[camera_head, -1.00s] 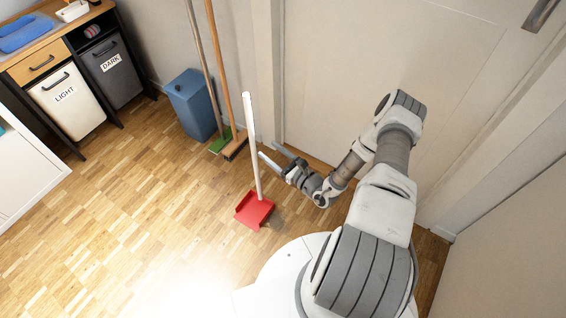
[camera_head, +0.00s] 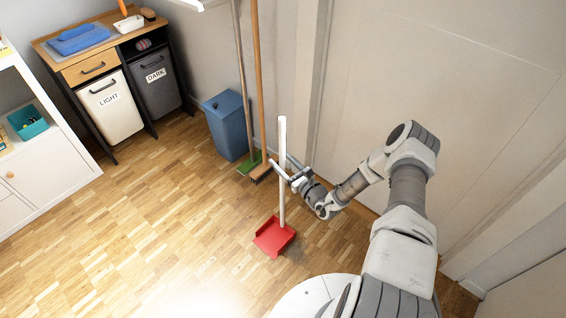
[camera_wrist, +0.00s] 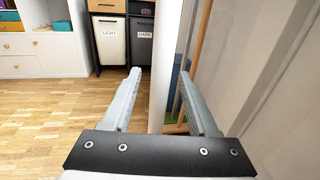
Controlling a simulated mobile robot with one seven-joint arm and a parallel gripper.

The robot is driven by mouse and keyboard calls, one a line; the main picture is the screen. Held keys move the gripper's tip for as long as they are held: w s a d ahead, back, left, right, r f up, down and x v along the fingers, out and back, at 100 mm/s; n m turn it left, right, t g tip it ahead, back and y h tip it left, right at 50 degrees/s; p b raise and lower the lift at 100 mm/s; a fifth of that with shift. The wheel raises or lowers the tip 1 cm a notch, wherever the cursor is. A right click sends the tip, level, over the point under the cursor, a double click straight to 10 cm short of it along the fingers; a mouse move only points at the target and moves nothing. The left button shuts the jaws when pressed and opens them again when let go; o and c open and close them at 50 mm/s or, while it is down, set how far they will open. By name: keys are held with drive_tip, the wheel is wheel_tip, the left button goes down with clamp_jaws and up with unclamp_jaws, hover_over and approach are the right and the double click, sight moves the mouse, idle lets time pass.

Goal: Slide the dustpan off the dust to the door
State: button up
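The red dustpan (camera_head: 268,240) lies on the wooden floor, with its long white handle (camera_head: 282,200) standing upright. A faint grey patch (camera_head: 293,251), possibly the dust, shows at the pan's right edge. My gripper (camera_head: 279,168) is at the handle's lower-middle height. In the wrist view the handle (camera_wrist: 160,90) stands between the two open fingers of my gripper (camera_wrist: 159,72), with gaps on both sides. The pan is out of the wrist view. The door (camera_head: 430,130) is a plain pale panel behind my arm.
A green-headed broom (camera_head: 250,163) and a wooden-handled broom (camera_head: 261,172) lean at the wall behind the handle, beside a blue bin (camera_head: 228,125). Laundry bins labelled LIGHT (camera_head: 108,108) and DARK (camera_head: 155,80) stand back left. The left floor is clear.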

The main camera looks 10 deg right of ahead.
clamp_jaws()
idle(1.2)
